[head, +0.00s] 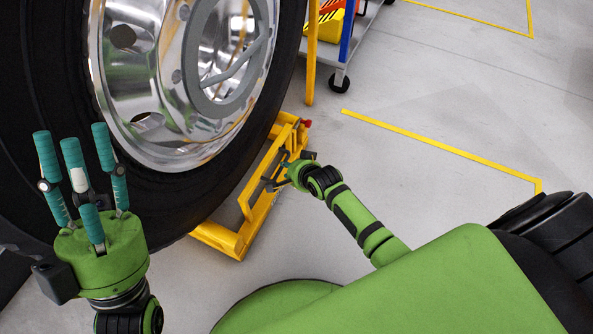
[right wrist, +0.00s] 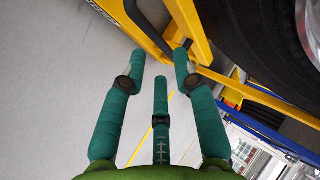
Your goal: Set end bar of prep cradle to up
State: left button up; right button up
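The yellow prep cradle (head: 262,205) lies low on the floor under the large wheel (head: 30,110). A red knob (head: 306,123) is at its far end. I cannot tell for sure which piece is the end bar. My right gripper (head: 287,168) is at the cradle's outer side; in the right wrist view (right wrist: 160,65) its fingers are apart, with the yellow frame (right wrist: 190,30) and a dark bar (right wrist: 152,28) just beyond the tips. Contact cannot be told. My left gripper (head: 75,145) is open and empty, fingers upward, in front of the tyre.
A yellow post (head: 311,55) stands behind the cradle. A wheeled cart (head: 347,55) with blue and yellow parts is at the back. Yellow lines (head: 440,150) mark the grey floor, which is clear to the right of the cradle.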

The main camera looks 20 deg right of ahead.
jog(key=shift+v, duration=2.35)
